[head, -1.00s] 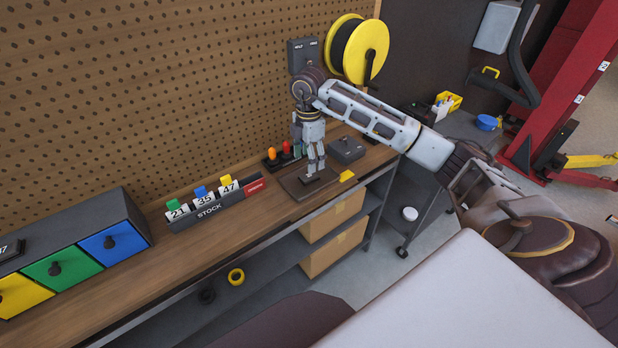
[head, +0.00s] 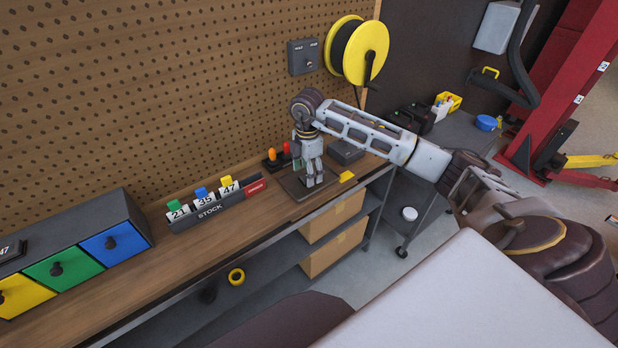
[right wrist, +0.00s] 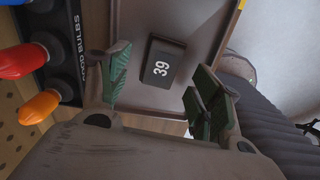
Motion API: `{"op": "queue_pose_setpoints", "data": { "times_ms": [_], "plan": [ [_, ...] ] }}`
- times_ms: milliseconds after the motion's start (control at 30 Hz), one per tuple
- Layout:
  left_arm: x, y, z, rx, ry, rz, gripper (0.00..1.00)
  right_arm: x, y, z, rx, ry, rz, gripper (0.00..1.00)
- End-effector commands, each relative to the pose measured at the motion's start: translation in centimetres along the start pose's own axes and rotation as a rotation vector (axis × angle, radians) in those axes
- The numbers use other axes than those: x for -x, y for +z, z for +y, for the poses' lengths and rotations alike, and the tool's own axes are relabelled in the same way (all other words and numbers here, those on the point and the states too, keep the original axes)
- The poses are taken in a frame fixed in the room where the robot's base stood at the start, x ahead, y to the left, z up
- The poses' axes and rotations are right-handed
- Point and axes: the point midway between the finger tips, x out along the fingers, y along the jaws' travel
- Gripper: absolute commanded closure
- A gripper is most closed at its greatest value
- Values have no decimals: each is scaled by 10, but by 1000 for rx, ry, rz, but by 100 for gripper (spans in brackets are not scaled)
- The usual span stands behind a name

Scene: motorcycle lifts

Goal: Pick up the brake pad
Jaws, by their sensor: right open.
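A black block marked 39 (right wrist: 167,52), which looks like the brake pad, lies on a dark flat tray (right wrist: 135,22) in the right wrist view. My right gripper (right wrist: 158,78) is open, its green-padded fingers on either side of the block in that view. In the head view my right gripper (head: 313,181) points down at the tray (head: 290,184) on the bench and hides the block. My left gripper is not in view.
The stock card rack (head: 210,209) and coloured drawers (head: 60,262) stand to the left. The front bench strip is clear.

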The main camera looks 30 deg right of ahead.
Motion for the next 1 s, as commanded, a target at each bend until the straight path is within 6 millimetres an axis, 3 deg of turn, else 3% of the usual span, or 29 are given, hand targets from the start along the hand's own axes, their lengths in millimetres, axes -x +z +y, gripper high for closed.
{"op": "queue_pose_setpoints", "data": {
  "times_ms": [200,633,1000],
  "plan": [
    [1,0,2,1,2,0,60,-13,0,0,1,0,0,36],
    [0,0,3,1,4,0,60,-13,0,0,0,0,0,36],
    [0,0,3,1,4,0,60,-14,0,0,0,-1,-1,82]
  ]
}}
